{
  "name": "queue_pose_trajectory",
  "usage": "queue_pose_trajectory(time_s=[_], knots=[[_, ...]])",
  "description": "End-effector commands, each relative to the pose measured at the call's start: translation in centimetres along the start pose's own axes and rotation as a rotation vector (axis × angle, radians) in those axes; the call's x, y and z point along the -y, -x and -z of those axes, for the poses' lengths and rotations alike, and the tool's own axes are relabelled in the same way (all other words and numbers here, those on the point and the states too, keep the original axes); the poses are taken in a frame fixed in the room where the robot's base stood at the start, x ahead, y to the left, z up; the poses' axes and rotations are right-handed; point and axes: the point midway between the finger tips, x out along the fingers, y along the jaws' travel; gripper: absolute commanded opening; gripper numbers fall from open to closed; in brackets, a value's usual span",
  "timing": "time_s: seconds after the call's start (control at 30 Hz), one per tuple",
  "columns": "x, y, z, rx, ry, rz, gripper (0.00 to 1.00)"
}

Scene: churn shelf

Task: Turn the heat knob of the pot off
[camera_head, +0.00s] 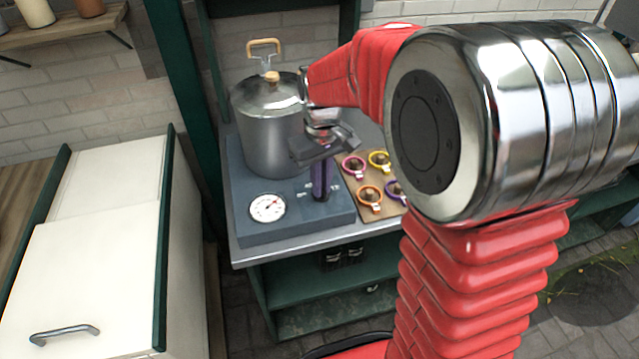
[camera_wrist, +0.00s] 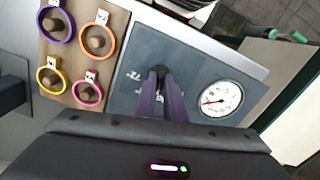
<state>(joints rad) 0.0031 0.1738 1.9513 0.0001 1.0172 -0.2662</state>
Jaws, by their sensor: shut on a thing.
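The pot (camera_head: 268,133) is a grey metal vessel with a lid and wooden handles, standing on a blue-grey heater base (camera_head: 237,187). My gripper (camera_head: 321,193) points down at the front right of the base, with its purple fingers shut on the small dark heat knob (camera_wrist: 160,72). The fingers hide most of the knob, so its pointer cannot be read. White marks show on the base around the knob. A round white dial gauge (camera_head: 268,208) with a red needle sits left of my gripper; it also shows in the wrist view (camera_wrist: 216,98).
A wooden board (camera_head: 352,183) right of the base holds several coloured rings with tags on pegs. A white cabinet (camera_head: 85,285) stands at the left. A dark green shelf post (camera_head: 185,100) rises behind the counter. My arm hides the right side.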

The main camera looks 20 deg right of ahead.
Motion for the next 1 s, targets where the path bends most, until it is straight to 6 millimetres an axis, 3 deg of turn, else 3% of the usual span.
queue_pose_trajectory(time_s=[0.7, 1.0], knots=[[0.0, 0.07, 0.1, -0.004, 0.669, -0.001, 0.0], [-0.02, 0.07, 0.11, -0.004, 0.861, -0.001, 0.0]])
